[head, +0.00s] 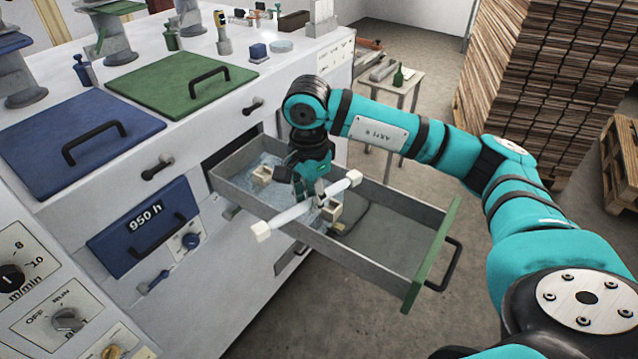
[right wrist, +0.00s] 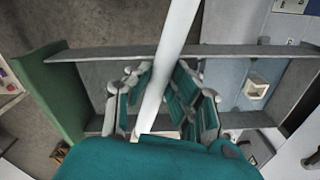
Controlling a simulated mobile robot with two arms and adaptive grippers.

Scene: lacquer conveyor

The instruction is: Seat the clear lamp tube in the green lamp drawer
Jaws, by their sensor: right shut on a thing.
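The lamp tube (head: 285,217) is a pale rod with cream square end caps. My right gripper (head: 313,196) is shut on its middle and holds it slanted above the open lamp drawer, its near-left end past the drawer's side wall. In the right wrist view the tube (right wrist: 178,42) runs between the fingers. The drawer has grey walls and a green front (head: 432,255); the front also shows in the right wrist view (right wrist: 45,90). Inside, one cream holder (head: 262,175) is at the back and another (head: 332,210) is partly behind the gripper and tube. My left gripper is out of view.
A shut blue drawer (head: 145,228) marked 950 h is to the left. A blue lid (head: 75,140) and a green lid (head: 180,82) lie on the machine top. A small table (head: 390,82) with a bottle and stacked boards (head: 550,70) stand behind. The drawer's front half is bare.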

